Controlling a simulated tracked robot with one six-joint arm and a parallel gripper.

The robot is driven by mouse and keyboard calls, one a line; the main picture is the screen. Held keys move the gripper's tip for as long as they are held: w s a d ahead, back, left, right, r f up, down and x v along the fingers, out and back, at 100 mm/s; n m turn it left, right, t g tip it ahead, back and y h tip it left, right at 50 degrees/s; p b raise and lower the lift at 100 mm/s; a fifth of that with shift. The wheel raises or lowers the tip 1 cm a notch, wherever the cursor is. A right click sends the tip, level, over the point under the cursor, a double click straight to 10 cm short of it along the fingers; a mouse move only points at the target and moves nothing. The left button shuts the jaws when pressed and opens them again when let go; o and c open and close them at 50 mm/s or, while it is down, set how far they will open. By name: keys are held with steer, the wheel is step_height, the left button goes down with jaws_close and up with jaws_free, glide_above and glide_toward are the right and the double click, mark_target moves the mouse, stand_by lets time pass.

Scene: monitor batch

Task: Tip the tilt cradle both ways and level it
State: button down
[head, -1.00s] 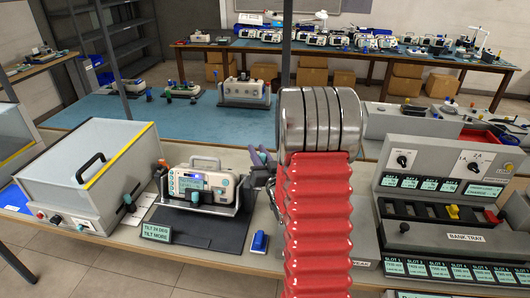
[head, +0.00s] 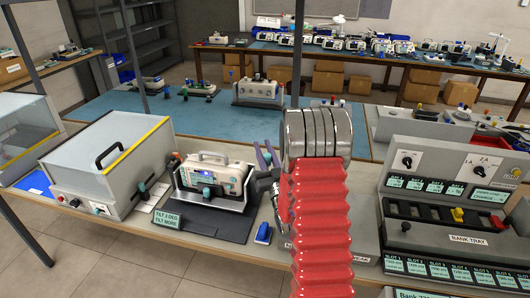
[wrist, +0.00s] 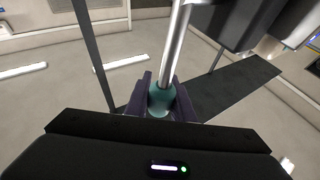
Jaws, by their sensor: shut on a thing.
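The tilt cradle (head: 212,220) stands on the bench left of centre in the head view, a grey frame on a dark base. It carries a pale monitor (head: 212,178) with a carry handle and a small lit screen. A sign (head: 167,220) at its front appears to read "TILT 2 DEG, TILT MORE". My gripper (head: 266,157) is at the cradle's right side, its purple fingers partly behind my red arm. In the wrist view my gripper (wrist: 160,95) is shut on a teal knob (wrist: 161,101) at the end of a metal rod (wrist: 179,45).
A clear-lidded box (head: 110,160) stands left of the cradle. A bank tray console (head: 450,239) stands to the right. A blue-topped table (head: 190,122) with instruments is behind.

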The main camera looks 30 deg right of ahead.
steer(key=shift+s+a+f, duration=0.1)
steer(key=shift+s+a, duration=0.05)
steer(key=shift+a, duration=0.05)
steer(key=shift+s, duration=0.1)
stand_by(0.4)
steer(key=c, duration=1.5)
jaws_free()
steer(key=shift+t, duration=0.3)
steer(key=shift+c, duration=0.2)
steer(key=shift+r, duration=0.2)
step_height(320, 180, up, 10)
steer(key=shift+f, duration=0.15)
